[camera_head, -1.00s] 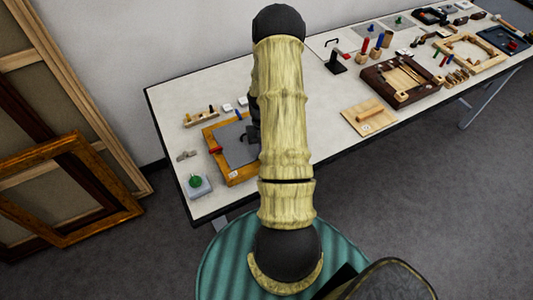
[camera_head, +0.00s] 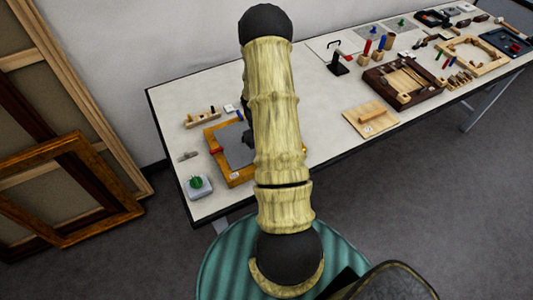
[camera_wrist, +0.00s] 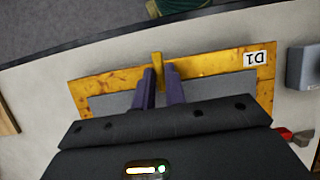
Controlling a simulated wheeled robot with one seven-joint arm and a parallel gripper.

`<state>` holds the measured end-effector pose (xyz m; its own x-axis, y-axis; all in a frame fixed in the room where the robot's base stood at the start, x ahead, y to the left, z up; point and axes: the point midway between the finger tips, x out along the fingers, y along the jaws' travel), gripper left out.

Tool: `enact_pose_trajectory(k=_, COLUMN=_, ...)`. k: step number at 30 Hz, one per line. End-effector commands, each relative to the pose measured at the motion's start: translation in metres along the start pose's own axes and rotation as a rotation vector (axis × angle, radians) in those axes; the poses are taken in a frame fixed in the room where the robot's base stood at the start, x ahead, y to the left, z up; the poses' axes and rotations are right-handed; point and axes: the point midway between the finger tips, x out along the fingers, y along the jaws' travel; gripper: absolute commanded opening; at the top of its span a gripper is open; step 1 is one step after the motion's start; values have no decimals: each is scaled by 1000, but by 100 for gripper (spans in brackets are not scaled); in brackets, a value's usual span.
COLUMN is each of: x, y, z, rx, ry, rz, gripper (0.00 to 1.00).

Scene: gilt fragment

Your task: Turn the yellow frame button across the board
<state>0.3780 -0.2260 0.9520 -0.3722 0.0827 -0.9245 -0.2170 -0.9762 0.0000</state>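The yellow button (camera_wrist: 157,58) is a narrow bar lying across the edge of a golden wooden frame (camera_wrist: 215,60) labelled D1. A grey board (camera_wrist: 108,103) lies inside the frame, which also shows on the table in the head view (camera_head: 222,168). My gripper (camera_wrist: 161,70) has two dark purple fingers, one on each side of the button's line, with a gap between them. I cannot tell whether either finger touches the button. In the head view my arm hides the gripper and the button.
A red-handled tool (camera_head: 216,150) lies at the frame's left side. A grey block with a green top (camera_head: 197,185) stands near the table's front left corner. A rack with pegs (camera_head: 202,117) is behind the frame. A light wooden board (camera_head: 370,118) lies to the right.

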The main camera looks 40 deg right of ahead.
Motion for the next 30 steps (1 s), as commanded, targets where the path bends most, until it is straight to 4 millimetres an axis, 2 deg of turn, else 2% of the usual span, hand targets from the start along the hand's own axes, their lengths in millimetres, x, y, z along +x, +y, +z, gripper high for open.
enact_pose_trajectory(k=1, x=-1, y=0, z=-1, rx=0, ry=3, rz=1, gripper=23)
enact_pose_trajectory(k=3, x=-1, y=0, z=0, rx=0, ry=2, rz=1, gripper=33)
enact_pose_trajectory(k=11, x=0, y=0, z=0, rx=1, ry=0, rz=0, gripper=33)
enact_pose_trajectory(k=16, x=-8, y=0, z=-1, rx=3, ry=2, rz=0, gripper=33)
enact_pose_trajectory(k=20, x=-26, y=0, z=-2, rx=2, ry=4, rz=1, gripper=33)
enact_pose_trajectory(k=30, x=-93, y=0, z=-2, rx=1, ry=6, rz=1, gripper=33)
